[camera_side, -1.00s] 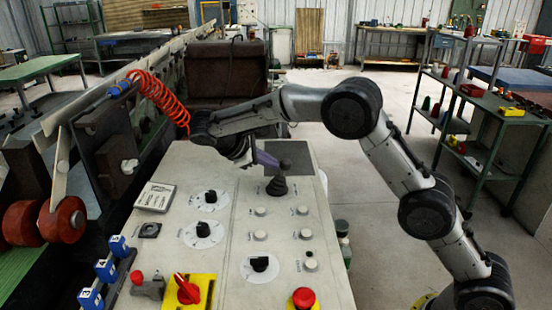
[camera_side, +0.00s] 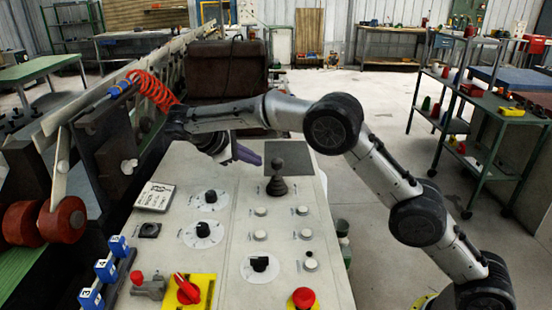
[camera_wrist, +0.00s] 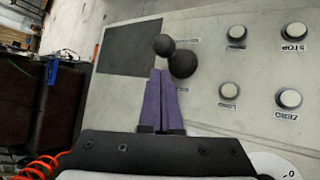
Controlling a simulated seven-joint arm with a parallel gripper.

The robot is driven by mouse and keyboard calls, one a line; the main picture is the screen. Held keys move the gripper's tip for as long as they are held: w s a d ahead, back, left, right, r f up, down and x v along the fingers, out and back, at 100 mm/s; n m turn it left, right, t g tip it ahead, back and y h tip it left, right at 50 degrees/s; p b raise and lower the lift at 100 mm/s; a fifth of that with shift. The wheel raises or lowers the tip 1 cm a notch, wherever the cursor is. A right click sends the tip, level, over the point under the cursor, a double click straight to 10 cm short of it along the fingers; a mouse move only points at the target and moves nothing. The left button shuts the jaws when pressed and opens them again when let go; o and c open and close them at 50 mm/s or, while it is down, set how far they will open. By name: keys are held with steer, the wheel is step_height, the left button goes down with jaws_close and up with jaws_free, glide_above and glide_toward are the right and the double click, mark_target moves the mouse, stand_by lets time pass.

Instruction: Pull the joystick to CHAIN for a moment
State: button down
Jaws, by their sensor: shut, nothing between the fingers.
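The joystick (camera_side: 277,180) is a black ball-topped lever on a ribbed boot, on the grey control panel (camera_side: 222,265). It stands about upright in the side view. In the wrist view its black ball and boot (camera_wrist: 182,64) show just beyond the fingertips. My gripper (camera_side: 258,158) has purple fingers, shut together with nothing between them. In the side view the fingertips are left of the joystick, with a gap between them. In the wrist view the shut fingers (camera_wrist: 162,80) point toward the joystick. The CHAIN label cannot be read.
Round white buttons (camera_side: 260,235), black rotary knobs (camera_side: 203,229) and a red stop button (camera_side: 303,298) are on the panel nearer the camera. A dark square plate (camera_side: 296,154) lies behind the joystick. An orange coiled hose (camera_side: 155,90) hangs at the left.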

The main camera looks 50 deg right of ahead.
steer(key=shift+w+a+r, duration=0.25)
steer(key=shift+a, duration=0.25)
steer(key=shift+w+a+r, duration=0.2)
steer(key=shift+w+a, duration=0.05)
steer(key=shift+a, duration=0.3)
steer(key=shift+w+a+r, duration=0.25)
steer(key=shift+a, duration=0.25)
